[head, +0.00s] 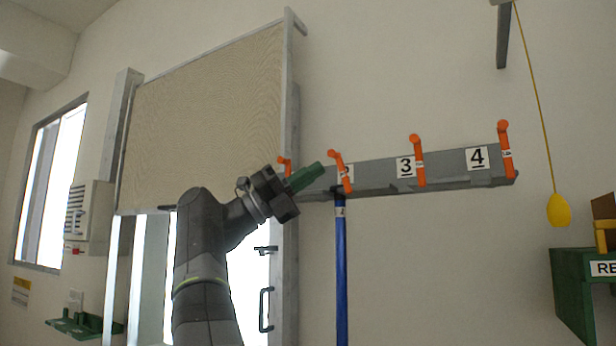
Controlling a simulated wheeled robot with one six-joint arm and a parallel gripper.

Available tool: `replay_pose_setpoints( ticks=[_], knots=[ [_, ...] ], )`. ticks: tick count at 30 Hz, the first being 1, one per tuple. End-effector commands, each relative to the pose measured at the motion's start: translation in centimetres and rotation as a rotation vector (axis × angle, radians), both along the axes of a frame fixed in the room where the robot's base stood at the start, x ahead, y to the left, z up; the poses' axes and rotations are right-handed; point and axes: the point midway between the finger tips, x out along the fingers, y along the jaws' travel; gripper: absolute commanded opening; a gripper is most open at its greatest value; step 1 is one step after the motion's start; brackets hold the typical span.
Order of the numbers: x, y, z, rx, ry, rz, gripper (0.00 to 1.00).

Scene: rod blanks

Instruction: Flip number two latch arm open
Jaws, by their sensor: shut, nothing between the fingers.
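A grey wall rail (440,168) carries several orange latch arms beside black-on-white number plates. The number two latch arm (341,171) stands upright, tilted a little to the left at its top, and partly covers its plate. A blue rod (341,265) hangs below it. My gripper (308,174), with green fingers, is shut and empty just left of the number two latch arm. I cannot tell whether it touches the arm. The leftmost latch arm (286,164) is partly hidden behind my gripper. The number three (418,160) and number four (506,150) latch arms stand upright.
A yellow pull bulb (558,210) hangs on a cord at right. A green bin (574,290) stands at the lower right. The wall below plates three and four is clear.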

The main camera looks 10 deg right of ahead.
Motion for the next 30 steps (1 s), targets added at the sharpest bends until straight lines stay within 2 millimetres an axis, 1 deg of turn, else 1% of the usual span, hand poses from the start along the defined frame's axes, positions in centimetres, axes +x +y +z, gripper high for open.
replay_pose_setpoints(
  ticks=[1, 3, 6, 9, 12, 16, 21, 30],
  knots=[
    [-0.2, -0.2, -1.3, 0.001, 0.0, -0.001, 0.0],
    [-0.4, -0.1, -1.9, 0.0, 0.0, 0.0, 0.0],
    [0.3, 2.7, -2.5, 0.0, 0.001, 0.004, 0.0],
    [0.7, 4.8, -3.3, 0.0, 0.0, 0.003, 0.0],
    [1.1, 6.5, -3.9, -0.001, 0.001, 0.002, 0.0],
    [1.3, 8.0, -4.4, 0.0, 0.0, 0.002, 0.0],
    [1.5, 8.8, -4.7, 0.0, 0.0, -0.002, 0.0],
    [1.5, 8.9, -4.7, 0.0, 0.0, -0.002, 0.0]
  ],
)
